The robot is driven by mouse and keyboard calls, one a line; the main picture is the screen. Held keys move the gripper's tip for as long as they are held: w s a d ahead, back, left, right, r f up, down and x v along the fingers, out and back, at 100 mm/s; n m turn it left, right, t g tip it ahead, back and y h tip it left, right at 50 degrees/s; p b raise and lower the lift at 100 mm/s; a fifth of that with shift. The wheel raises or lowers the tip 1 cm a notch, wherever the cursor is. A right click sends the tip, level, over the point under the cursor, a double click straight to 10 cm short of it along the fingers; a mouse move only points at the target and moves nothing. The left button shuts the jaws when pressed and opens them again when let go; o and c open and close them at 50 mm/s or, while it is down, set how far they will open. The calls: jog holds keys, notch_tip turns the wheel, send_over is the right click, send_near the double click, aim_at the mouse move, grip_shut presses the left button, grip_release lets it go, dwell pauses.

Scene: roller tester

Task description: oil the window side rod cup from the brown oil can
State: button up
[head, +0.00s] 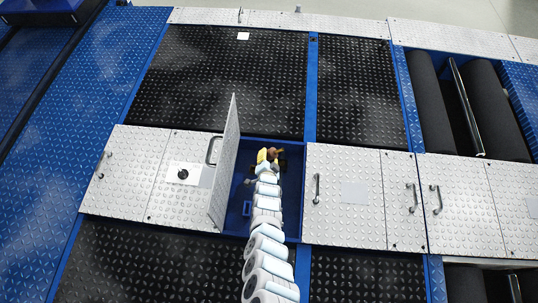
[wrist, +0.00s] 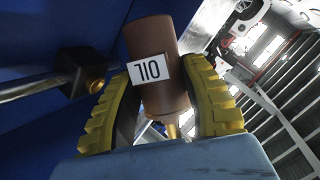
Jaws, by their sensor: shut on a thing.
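My gripper (wrist: 165,110) has its yellow fingers on both sides of the brown oil can (wrist: 155,45) and is shut on it. The can's white label reads "710", which is OIL upside down. Its brass spout (wrist: 172,130) points to the bottom of the wrist view. A brass fitting (wrist: 95,86) sits at a dark block on a metal rod, left of the can and apart from it; I cannot tell if it is the window side rod cup. In the head view, my gripper (head: 266,157) is over the open blue pit, with the brown can (head: 273,153) small and partly hidden.
The raised hatch lid (head: 225,165) stands upright just left of the pit (head: 235,190). Closed tread-plate covers with handles (head: 317,188) lie to the right. Dark rollers (head: 430,100) are at the far right. A blue wall (wrist: 50,35) is close at the left in the wrist view.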

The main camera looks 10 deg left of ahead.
jog(key=shift+w+a+r, duration=0.15)
jog(key=shift+m+y+p, duration=0.3)
jog(key=shift+p, duration=0.25)
jog(key=shift+a, duration=0.15)
jog(key=shift+m, duration=0.3)
jog(key=shift+y, duration=0.3)
